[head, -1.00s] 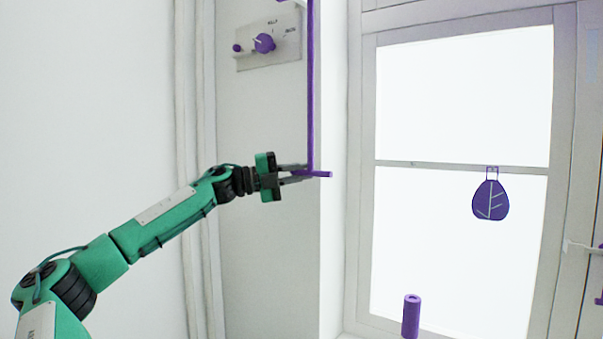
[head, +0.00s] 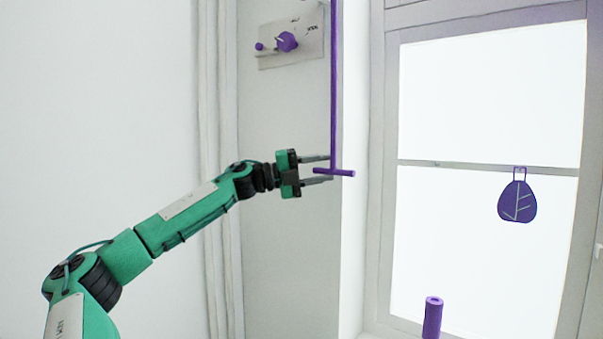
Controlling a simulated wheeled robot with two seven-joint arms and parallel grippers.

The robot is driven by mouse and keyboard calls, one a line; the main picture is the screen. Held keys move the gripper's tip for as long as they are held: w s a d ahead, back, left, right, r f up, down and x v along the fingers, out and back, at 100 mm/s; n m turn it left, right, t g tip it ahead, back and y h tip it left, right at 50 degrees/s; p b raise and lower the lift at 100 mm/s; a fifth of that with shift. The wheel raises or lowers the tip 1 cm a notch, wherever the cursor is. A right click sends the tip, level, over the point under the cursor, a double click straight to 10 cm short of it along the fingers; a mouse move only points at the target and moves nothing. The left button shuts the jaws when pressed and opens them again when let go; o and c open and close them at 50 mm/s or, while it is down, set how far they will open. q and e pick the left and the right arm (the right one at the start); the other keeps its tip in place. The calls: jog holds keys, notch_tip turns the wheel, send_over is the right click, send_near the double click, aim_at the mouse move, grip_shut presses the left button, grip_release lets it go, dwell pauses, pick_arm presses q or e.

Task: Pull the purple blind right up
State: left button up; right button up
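A thin purple pull rod (head: 334,85) hangs upright from above the top of the frame and ends in a short crossbar handle (head: 343,173). The blind itself cannot be made out; the rod's upper end is out of view. My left gripper (head: 330,169) is open at the handle, one finger above and one below the crossbar's left part. A gap shows between the fingers, and I cannot tell whether either touches the handle. My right gripper is not in view.
A wall plate (head: 305,52) with purple knobs (head: 287,41) is above the gripper. The bright window (head: 480,245) is at right, with a purple leaf-shaped hanging (head: 517,202). A purple cylinder (head: 432,318) stands below. The wall at left is bare.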

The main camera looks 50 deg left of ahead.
pick_arm(q)
jog(key=shift+s+a+f+b, duration=0.1)
jog(key=shift+s+f+b, duration=0.1)
jog(key=shift+b, duration=0.15)
jog(key=b+v, duration=1.1)
jog(key=v, duration=0.2)
jog(key=shift+s+a+r, duration=0.15)
jog(key=shift+a+r, duration=0.05)
